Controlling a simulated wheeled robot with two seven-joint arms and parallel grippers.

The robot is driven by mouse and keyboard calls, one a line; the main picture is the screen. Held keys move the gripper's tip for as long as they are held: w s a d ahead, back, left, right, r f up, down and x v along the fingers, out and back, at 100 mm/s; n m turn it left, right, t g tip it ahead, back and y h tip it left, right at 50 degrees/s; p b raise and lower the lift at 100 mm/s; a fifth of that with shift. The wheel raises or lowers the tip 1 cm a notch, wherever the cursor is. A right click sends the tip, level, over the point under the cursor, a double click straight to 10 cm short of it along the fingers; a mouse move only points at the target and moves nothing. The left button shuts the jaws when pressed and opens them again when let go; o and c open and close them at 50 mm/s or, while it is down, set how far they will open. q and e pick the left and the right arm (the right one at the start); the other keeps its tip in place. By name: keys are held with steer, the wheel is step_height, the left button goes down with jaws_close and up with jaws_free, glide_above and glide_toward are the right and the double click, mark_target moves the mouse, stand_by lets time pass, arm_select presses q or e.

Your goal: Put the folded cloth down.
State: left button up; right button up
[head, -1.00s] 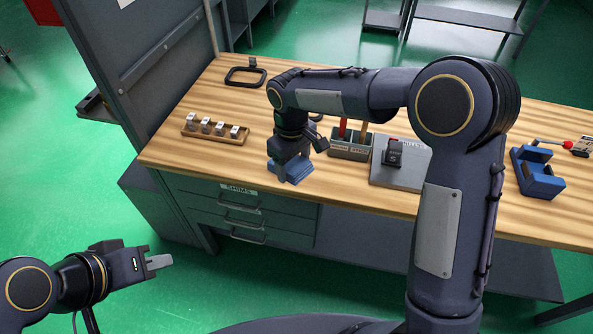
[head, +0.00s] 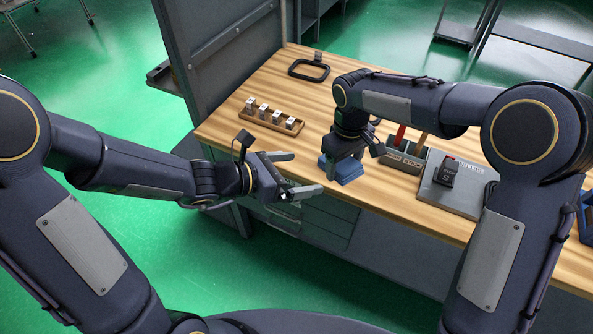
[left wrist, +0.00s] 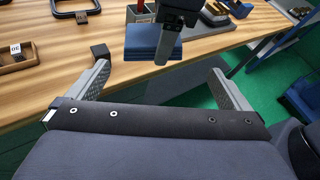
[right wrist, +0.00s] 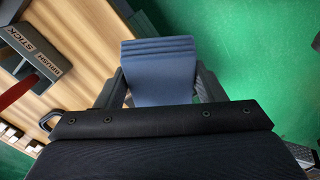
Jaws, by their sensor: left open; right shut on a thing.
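The folded blue cloth (head: 346,168) is at the front edge of the wooden bench, under my right gripper (head: 343,158). In the right wrist view the cloth (right wrist: 160,75) shows its stacked layers between the fingers, and my right gripper (right wrist: 160,90) is shut on it. In the left wrist view the cloth (left wrist: 153,42) is ahead of the left fingers, partly hidden by the right gripper. I cannot tell whether it touches the bench top. My left gripper (head: 305,172) is open and empty, in front of the bench edge and left of the cloth.
A wooden tray (head: 290,127) with several small white-topped blocks lies to the left on the bench (head: 230,125). A dark frame (head: 309,69) lies behind. A grey holder (head: 403,158) with upright handles and a grey plate (head: 432,190) stand to the right.

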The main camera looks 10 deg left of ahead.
mark_target(338, 167)
arm_select(q)
steer(key=shift+n, duration=0.4)
steer(key=x, duration=1.2)
steer(key=shift+w+f, duration=0.35)
steer(key=shift+f, duration=0.1)
steer(key=shift+a, duration=0.1)
steer(key=c, duration=0.7)
arm_select(e)
steer(key=o, duration=1.3)
steer(key=shift+c, duration=0.2)
steer(key=shift+o, duration=0.5)
steer(key=shift+a, duration=0.1)
